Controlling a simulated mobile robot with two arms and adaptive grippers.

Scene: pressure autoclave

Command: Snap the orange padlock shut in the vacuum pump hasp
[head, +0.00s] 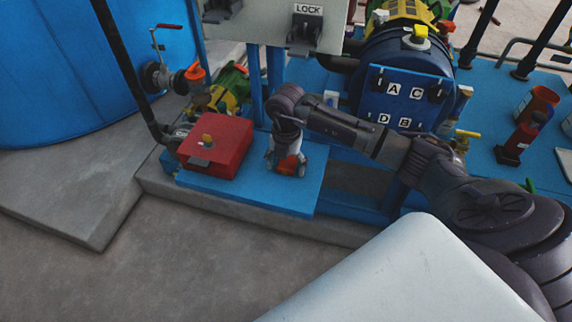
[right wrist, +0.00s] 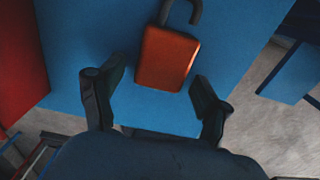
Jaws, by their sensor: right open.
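The orange padlock (right wrist: 167,58) lies on the blue platform in the right wrist view. Its dark shackle (right wrist: 181,8) is at the top of the picture, partly cut off, and one leg looks clear of the body. My right gripper (right wrist: 158,78) is open, its fingers on either side of the padlock's lower end, not closed on it. In the head view my right gripper (head: 287,166) points down over the blue platform (head: 255,195), with an orange patch of the padlock between its fingers. I cannot pick out the vacuum pump hasp. My left gripper is not in view.
A red box (head: 216,146) stands on the platform just left of the gripper. A dark blue vessel (head: 400,65) with lettered tags stands behind my right arm. Grey floor is clear in front.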

